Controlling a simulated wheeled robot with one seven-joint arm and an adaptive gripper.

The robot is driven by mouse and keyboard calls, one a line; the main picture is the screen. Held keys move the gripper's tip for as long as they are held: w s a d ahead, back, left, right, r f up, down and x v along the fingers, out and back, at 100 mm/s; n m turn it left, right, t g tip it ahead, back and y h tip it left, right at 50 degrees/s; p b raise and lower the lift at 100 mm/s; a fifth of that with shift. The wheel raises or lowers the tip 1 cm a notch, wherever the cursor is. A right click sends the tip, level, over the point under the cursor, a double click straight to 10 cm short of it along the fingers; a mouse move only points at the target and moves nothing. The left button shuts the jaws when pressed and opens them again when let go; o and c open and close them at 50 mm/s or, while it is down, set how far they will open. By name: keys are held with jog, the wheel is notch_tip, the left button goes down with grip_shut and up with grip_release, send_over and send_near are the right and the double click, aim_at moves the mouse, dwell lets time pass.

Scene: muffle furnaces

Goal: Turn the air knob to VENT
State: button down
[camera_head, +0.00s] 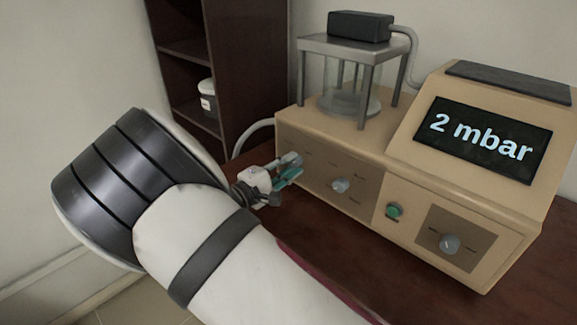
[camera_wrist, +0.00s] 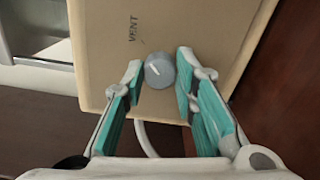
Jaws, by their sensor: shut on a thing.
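The grey round air knob (camera_wrist: 160,71) is on the beige front panel of the machine. In the wrist view my gripper (camera_wrist: 158,72) has one teal-padded finger on each side of it, shut on it. A short white pointer line on the knob slants toward the upper left. The word VENT (camera_wrist: 133,28) and a small tick are up and left of the knob; I cannot tell if the pointer lines up exactly. In the head view my gripper (camera_head: 288,172) is at the leftmost knob, which it partly hides. The display (camera_head: 482,139) reads "2 mbar".
The machine (camera_head: 400,195) stands on a dark red-brown table (camera_head: 400,270). A middle knob (camera_head: 340,185), a green button (camera_head: 394,211) and a right knob (camera_head: 450,243) share its front. A glass chamber (camera_head: 350,90) sits on top. A dark shelf (camera_head: 235,45) stands behind.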

jog(key=c, duration=1.3)
grip_release()
jog(key=v, duration=1.2)
jog(key=shift+a, duration=0.1)
